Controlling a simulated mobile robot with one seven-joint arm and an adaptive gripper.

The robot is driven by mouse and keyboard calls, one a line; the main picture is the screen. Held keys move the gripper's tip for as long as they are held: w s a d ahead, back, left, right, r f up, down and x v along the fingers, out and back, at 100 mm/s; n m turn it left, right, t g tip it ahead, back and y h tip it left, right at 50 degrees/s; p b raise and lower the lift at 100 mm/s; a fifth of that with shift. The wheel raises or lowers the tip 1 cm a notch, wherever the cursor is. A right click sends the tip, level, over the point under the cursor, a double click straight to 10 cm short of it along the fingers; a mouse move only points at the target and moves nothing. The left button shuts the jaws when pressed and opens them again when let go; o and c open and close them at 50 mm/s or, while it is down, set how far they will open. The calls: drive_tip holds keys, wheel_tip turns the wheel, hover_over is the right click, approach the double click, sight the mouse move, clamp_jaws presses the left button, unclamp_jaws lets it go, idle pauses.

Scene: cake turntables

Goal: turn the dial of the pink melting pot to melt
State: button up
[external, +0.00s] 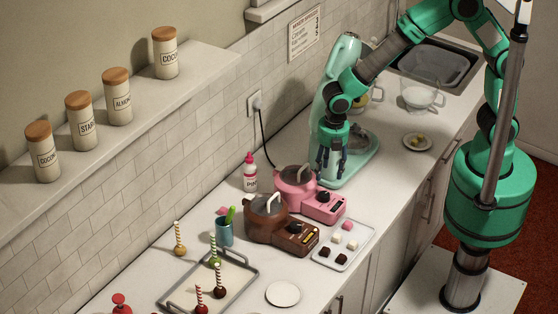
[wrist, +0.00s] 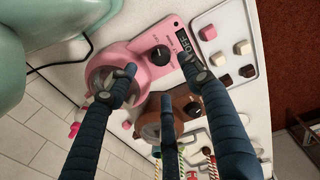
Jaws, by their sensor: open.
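The pink melting pot (external: 297,181) stands on the counter behind a brown one, with a lid on its bowl and a control box (external: 324,207) in front. In the wrist view the pink pot (wrist: 140,47) shows its black dial (wrist: 160,55) and a small dark display (wrist: 184,40). The dial's setting is too small to read for certain. My gripper (external: 331,172) points down above and beyond the pink pot, near the mixer. In the wrist view my open, empty fingers (wrist: 161,80) spread around the dial's place in the picture, apart from it. They hide part of the pot's bowl.
The brown melting pot (external: 265,222) stands close beside the pink one. A mint stand mixer (external: 335,80) is just behind my gripper. A tray of sweets (external: 343,258) lies in front, a squeeze bottle (external: 250,174) by the wall. A cord (external: 266,138) runs down from the wall socket.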

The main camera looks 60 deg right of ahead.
sight(325, 193)
drive_tip(key=f, duration=1)
drive_tip(key=shift+w+a+b, duration=0.1)
drive_tip(key=shift+w+b, duration=0.2)
drive_tip(key=shift+r, duration=0.1)
drive_tip(key=c, duration=1.1)
